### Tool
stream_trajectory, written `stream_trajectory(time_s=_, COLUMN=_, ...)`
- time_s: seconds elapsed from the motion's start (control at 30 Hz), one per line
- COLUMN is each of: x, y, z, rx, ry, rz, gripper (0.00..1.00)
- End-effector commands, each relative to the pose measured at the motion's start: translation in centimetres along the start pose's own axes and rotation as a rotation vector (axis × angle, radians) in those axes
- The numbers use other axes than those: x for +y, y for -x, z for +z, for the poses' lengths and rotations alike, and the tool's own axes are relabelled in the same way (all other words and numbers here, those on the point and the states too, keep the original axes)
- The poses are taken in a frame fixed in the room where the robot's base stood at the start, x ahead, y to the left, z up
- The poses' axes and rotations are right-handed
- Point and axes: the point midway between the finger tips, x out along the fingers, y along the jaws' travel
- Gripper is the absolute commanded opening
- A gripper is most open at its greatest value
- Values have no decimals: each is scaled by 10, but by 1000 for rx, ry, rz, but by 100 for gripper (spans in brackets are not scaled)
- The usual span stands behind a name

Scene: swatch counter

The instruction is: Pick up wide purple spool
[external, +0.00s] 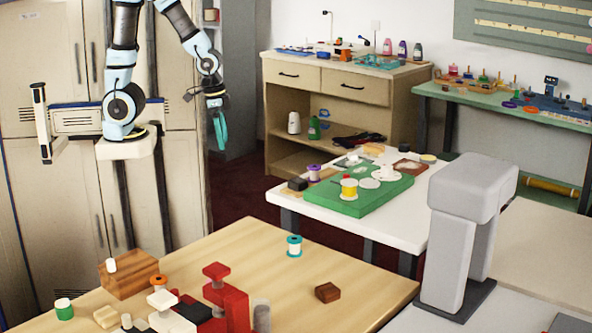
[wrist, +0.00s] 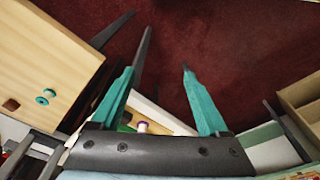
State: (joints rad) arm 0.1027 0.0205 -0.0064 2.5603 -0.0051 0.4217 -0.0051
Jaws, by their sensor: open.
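The purple spool (external: 314,172) has purple ends and a pale middle. It stands upright on the white table (external: 285,200) near its left corner, next to a dark block. My gripper (external: 220,128) hangs in the air left of that table, fingers pointing down. In the wrist view my gripper (wrist: 159,70) is open and empty, with dark red floor between its fingertips.
A green board (external: 345,208) with a yellow spool (external: 349,189) lies beside the purple spool. The wooden table (external: 230,245) in front holds a teal spool (external: 294,246), a brown block (external: 327,292) and a red clamp-like object. A grey machine (external: 465,220) stands at right.

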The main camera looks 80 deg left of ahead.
Motion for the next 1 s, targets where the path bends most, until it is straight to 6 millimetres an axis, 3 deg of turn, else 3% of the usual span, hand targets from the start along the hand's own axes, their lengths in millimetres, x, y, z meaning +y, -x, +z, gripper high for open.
stream_trajectory(time_s=0.67, x=2, y=-6, z=-3, rx=5, ry=-23, rz=3, gripper=84)
stream_trajectory(time_s=0.77, x=9, y=-25, z=-12, rx=27, ry=-103, rz=10, gripper=84)
stream_trajectory(time_s=1.0, x=22, y=-109, z=-45, rx=145, ry=-517, rz=-97, gripper=84)
